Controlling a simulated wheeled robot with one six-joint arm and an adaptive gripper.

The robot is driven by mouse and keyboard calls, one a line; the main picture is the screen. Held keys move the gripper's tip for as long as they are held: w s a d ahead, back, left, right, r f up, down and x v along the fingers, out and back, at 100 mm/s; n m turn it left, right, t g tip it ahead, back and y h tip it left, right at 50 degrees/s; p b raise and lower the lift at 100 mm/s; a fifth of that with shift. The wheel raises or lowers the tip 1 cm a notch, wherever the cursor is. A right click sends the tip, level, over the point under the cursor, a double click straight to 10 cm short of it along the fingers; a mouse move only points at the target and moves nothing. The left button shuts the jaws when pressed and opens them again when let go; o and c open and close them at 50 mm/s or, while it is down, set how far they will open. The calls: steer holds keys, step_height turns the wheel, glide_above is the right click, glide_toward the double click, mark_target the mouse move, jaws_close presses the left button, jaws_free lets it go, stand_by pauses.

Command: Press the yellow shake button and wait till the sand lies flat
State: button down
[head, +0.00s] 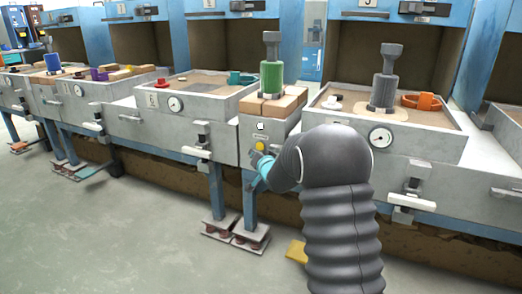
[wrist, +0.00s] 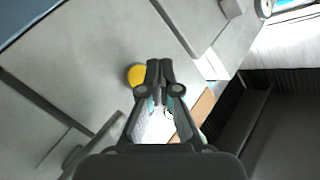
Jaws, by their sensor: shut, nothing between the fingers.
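The yellow shake button (head: 260,146) is on the front of the narrow grey panel between two sand boxes. It also shows in the wrist view (wrist: 136,75), just left of my fingertips. My gripper (wrist: 160,68) is shut and empty, with its tips close to the button; I cannot tell whether they touch it. In the head view my gripper (head: 258,160) is at the panel, partly hidden by my arm. The right sand box (head: 450,142) holds brown sand with a pale raised patch (head: 350,107) around a grey post. The left sand box (head: 150,121) holds uneven-toned sand.
An orange ring (head: 424,101) lies in the right box and a teal ring (head: 240,78) in the left. Foot pedals (head: 236,234) are below.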

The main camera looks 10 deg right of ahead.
steer(key=shift+s+a+b, duration=0.55)
steer(key=shift+s+a, duration=0.2)
steer(key=shift+s, duration=0.3)
